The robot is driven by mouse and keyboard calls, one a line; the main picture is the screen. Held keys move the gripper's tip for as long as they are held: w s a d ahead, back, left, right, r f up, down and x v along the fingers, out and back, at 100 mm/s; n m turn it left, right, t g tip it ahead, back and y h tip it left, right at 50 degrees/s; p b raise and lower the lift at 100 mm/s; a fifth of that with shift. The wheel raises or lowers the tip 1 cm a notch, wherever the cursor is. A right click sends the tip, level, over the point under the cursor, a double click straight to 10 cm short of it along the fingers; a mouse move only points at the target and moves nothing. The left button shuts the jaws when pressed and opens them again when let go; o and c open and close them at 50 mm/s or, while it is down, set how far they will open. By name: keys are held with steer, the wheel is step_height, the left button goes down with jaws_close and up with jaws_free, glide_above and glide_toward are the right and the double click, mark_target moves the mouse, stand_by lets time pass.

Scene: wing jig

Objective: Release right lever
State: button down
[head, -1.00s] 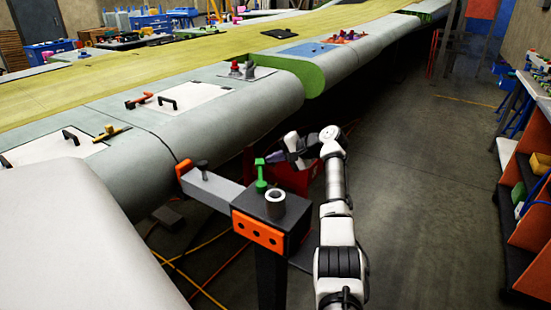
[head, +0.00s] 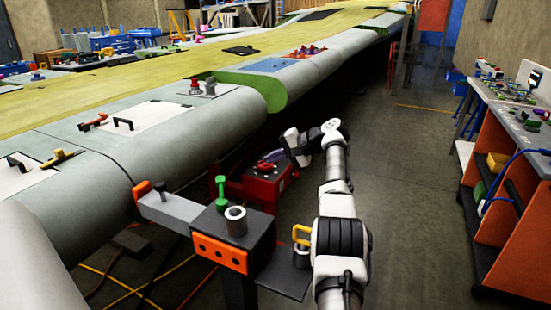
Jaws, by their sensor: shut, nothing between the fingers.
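The green lever (head: 221,192) stands upright on the dark block of the jig stand (head: 248,237), beside a grey ring-shaped cylinder (head: 235,222). A second, dark lever (head: 159,189) stands on the grey bar of the stand, near its orange end piece (head: 141,194). My gripper (head: 277,156) is small in the picture, beyond and to the right of the green lever and apart from it. It is shut and empty, over or near a red box (head: 267,188); I cannot tell whether it touches the box. The fingertips are dark and hard to make out.
The wing (head: 150,140) runs along the left with handled panels (head: 130,128). A yellow handle (head: 301,233) sits on a low plate right of the stand. Cables (head: 150,285) lie on the floor below. An orange workbench (head: 505,195) stands at right; the floor between is clear.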

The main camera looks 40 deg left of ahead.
steer(key=shift+w+d+r, duration=0.2)
steer(key=shift+d+r, duration=0.05)
steer(key=shift+d, duration=0.05)
stand_by(0.6)
